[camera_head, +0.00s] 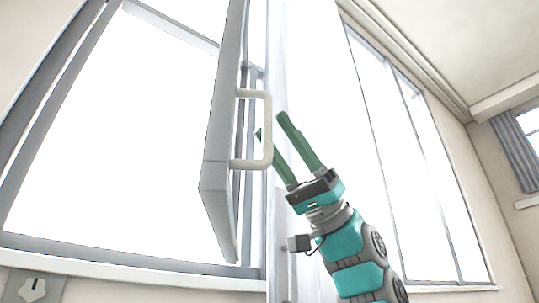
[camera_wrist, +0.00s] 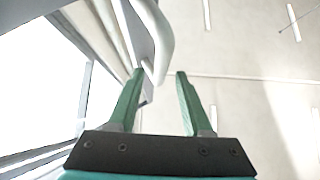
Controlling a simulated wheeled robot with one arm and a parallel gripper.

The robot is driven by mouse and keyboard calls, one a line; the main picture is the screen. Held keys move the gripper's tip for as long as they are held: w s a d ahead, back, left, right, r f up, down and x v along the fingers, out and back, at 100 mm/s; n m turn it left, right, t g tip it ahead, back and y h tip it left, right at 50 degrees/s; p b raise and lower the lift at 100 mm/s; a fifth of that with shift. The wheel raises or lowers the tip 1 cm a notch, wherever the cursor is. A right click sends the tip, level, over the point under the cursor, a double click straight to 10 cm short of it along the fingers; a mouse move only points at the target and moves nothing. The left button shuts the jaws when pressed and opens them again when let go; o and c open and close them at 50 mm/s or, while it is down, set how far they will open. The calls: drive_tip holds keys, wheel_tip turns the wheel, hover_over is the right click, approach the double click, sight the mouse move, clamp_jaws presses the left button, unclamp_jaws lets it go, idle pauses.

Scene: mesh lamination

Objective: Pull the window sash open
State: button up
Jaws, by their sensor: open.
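The window sash (camera_head: 222,130) stands swung partway out of its frame, seen nearly edge-on in the head view. A pale C-shaped handle (camera_head: 268,130) sticks out from its right side. My gripper (camera_head: 270,124) has green fingers and is open beside the handle. One finger is partly hidden behind the handle, and the other is to the right of it. In the wrist view the handle (camera_wrist: 158,45) hangs ahead of my gripper (camera_wrist: 160,72), its lower part between the two fingertip lines. I cannot tell whether a finger touches it.
The window frame (camera_head: 130,268) and sill run along the bottom left. A wall switch (camera_head: 34,288) is below it. More window panes (camera_head: 425,170) are on the right, and a curtain (camera_head: 516,145) hangs at the far right.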

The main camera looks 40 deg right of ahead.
drive_tip(key=v, duration=0.4)
drive_tip(key=shift+d+f+b, duration=0.25)
drive_tip(key=shift+d+b, duration=0.05)
drive_tip(key=shift+s, duration=0.15)
